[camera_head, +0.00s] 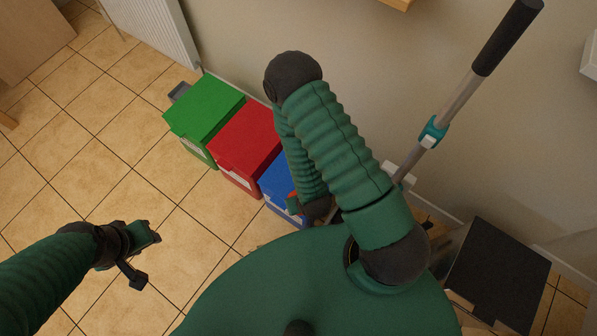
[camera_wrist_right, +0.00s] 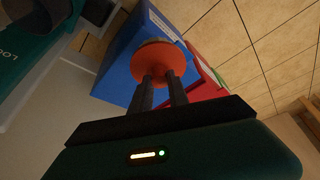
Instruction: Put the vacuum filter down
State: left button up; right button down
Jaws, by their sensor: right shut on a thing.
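The vacuum filter (camera_wrist_right: 158,63) is a round orange-red piece with a greyish top, seen in the right wrist view. My right gripper (camera_wrist_right: 161,90) is shut on it with two dark fingers. In the head view my right arm hides most of this gripper, and only a small red bit of the filter (camera_head: 292,201) shows by the blue bin. Beyond the filter is the blue bin (camera_wrist_right: 117,83); I cannot tell the gap between them. My left gripper (camera_head: 145,254) is open and empty above the tiled floor at the lower left.
A green bin (camera_head: 205,110), a red bin (camera_head: 247,140) and the blue bin (camera_head: 278,182) stand in a row along the wall. A stick vacuum handle (camera_head: 465,90) leans at the right. A dark-topped box (camera_head: 500,270) is at the lower right.

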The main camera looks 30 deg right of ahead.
jog(key=s+f, duration=0.1)
jog(key=s, duration=0.3)
jog(key=w+d+f+b, duration=0.1)
jog(key=w+f, duration=0.1)
jog(key=w, duration=0.3)
jog(key=w+d+f+b, duration=0.1)
jog(key=w+d+b, duration=0.1)
jog(key=w, duration=0.3)
jog(key=w+d+f+b, duration=0.1)
jog(key=w+d+f, duration=0.1)
jog(key=w, duration=0.3)
jog(key=shift+f+b, duration=0.3)
jog(key=shift+b, duration=0.1)
jog(key=shift+r, duration=0.1)
jog(key=c, duration=1.3)
grip_release()
